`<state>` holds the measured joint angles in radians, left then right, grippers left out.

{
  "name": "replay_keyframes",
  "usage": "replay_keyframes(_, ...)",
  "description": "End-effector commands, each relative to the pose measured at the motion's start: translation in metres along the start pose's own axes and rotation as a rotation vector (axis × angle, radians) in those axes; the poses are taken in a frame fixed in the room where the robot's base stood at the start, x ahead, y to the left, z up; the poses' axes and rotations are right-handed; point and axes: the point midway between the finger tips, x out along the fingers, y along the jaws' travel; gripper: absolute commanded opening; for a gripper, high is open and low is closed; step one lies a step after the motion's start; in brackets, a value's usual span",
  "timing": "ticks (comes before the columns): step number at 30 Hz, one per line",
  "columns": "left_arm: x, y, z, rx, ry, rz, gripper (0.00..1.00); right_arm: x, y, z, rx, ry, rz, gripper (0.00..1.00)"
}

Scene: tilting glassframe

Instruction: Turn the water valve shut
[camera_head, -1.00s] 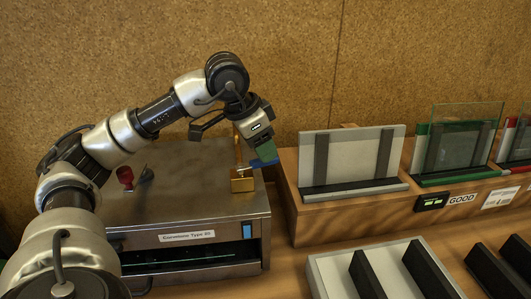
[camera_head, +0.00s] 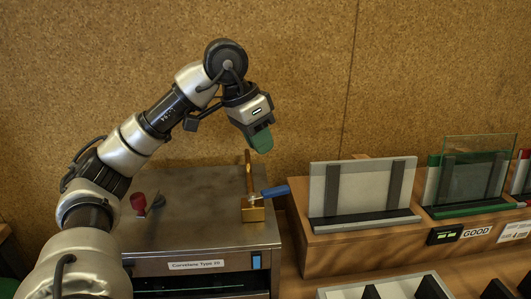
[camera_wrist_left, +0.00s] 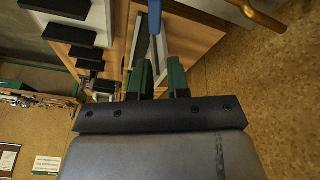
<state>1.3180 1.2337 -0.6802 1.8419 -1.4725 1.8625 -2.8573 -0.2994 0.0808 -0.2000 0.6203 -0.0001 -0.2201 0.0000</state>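The water valve is a brass block with a blue lever handle (camera_head: 275,191) on the right end of the steel machine's top. A brass pipe (camera_head: 249,172) rises upright from the block (camera_head: 253,214). The handle points right, roughly level, past the machine's edge. My left gripper (camera_head: 261,146) is above the handle, clear of it, with green fingertips pointing down. In the left wrist view its two fingers (camera_wrist_left: 162,78) are apart with nothing between them. The blue handle (camera_wrist_left: 154,16) shows beyond them at the top edge. My right gripper is not in view.
The steel machine (camera_head: 198,238) has a red knob (camera_head: 138,202) at the left of its top. A wooden stand (camera_head: 345,249) with glass frames is close on the right. A cork wall (camera_head: 120,70) is behind.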

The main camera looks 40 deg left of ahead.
Motion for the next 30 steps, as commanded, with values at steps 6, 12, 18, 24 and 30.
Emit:
replay_keyframes(6,-0.009,-0.045,-0.042,-0.684,-0.235,0.072,0.00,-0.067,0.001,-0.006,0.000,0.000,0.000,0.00)
replay_keyframes(12,0.003,-0.076,-0.054,-1.230,-0.449,0.006,0.00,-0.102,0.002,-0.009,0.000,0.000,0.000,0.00)
replay_keyframes(18,0.013,-0.087,-0.053,-1.444,-0.530,-0.052,0.00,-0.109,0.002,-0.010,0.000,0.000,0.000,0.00)
replay_keyframes(24,0.033,-0.082,-0.044,-1.450,-0.536,-0.055,0.00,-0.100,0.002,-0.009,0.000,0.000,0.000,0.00)
replay_keyframes(30,0.062,-0.073,-0.032,-1.449,-0.535,-0.055,0.00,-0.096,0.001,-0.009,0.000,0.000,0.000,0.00)
